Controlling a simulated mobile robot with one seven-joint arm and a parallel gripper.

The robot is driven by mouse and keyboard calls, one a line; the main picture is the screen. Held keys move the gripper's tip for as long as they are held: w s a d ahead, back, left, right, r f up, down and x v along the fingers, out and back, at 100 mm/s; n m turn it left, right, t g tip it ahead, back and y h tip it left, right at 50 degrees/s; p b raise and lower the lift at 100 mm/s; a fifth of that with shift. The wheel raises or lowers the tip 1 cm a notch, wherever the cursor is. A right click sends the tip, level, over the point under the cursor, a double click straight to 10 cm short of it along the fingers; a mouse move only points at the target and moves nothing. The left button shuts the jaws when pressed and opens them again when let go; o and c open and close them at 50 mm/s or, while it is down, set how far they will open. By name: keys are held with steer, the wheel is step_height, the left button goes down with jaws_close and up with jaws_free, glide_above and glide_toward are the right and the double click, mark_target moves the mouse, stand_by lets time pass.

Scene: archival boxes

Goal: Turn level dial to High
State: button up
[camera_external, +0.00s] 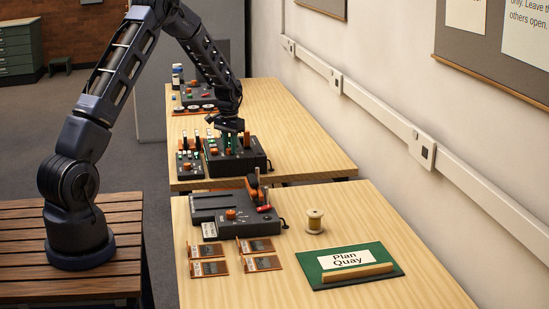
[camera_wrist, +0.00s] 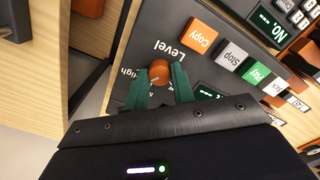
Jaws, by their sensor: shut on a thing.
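The level dial (camera_wrist: 159,69) is a round orange knob on a dark panel, under the printed word "Level" in the wrist view. The word "High", partly covered by a finger, is left of the knob. My gripper (camera_wrist: 159,82) has its two green fingers on either side of the knob, shut on it. Which way the knob points is not clear. In the external view my gripper (camera_external: 229,141) reaches down onto the dark control box (camera_external: 238,162) on the far table, and the dial is hidden there.
Beside the dial are an orange Copy button (camera_wrist: 199,36), a grey Stop button (camera_wrist: 231,57) and a green button (camera_wrist: 256,73). A panel with levers (camera_external: 190,162) stands left of the box. The near table holds another dark device (camera_external: 234,214), a spool (camera_external: 314,221) and a green sign board (camera_external: 350,266).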

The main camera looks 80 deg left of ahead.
steer(key=m, duration=0.4)
steer(key=shift+m, duration=0.3)
stand_by(0.3)
steer(key=o, duration=1)
step_height(320, 180, up, 11)
steer(key=shift+f, duration=0.1)
